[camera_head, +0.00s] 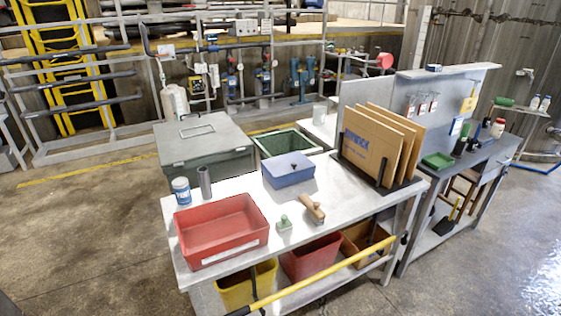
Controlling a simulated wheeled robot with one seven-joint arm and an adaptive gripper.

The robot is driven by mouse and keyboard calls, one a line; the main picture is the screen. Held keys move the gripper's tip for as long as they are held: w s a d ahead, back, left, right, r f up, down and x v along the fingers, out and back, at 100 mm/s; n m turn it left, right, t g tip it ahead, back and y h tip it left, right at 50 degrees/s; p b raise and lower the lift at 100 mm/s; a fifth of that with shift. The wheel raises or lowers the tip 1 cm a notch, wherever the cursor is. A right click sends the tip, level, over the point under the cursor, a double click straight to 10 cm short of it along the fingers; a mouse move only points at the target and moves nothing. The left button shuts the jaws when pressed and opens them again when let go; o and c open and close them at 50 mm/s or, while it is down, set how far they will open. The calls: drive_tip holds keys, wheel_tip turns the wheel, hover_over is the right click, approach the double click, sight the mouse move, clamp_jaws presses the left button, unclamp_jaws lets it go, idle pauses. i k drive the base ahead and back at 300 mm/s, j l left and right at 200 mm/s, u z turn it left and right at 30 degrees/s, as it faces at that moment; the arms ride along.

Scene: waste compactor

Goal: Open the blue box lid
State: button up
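A small blue box (288,174) with its lid (288,165) on stands upright on the metal workbench, near the middle of the view. The lid looks closed, with a small dark knob or mark near its centre. The box is behind a stamp and a wooden-handled tool, and left of upright cardboard sheets. My gripper is not in view, so its state does not show.
The workbench (345,195) also holds a red bin (222,228), a blue-white jar (181,190), a dark cylinder (204,181), a green stamp (284,223), a wooden-handled tool (312,208) and cardboard sheets (371,150). A grey-green lidded container (203,142) stands behind. Floor is clear at left.

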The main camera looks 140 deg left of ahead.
sight(283, 165)
drive_tip(key=u, duration=4.3)
drive_tip(key=i+l, duration=0.2)
drive_tip(key=i, duration=0.3)
drive_tip(key=i+l, duration=0.2)
drive_tip(key=i, duration=0.25)
drive_tip(key=i+l, duration=0.15)
drive_tip(key=i, duration=0.35)
drive_tip(key=i+l, duration=0.2)
drive_tip(key=i, duration=0.3)
drive_tip(key=i+l, duration=0.2)
drive_tip(key=i, duration=0.25)
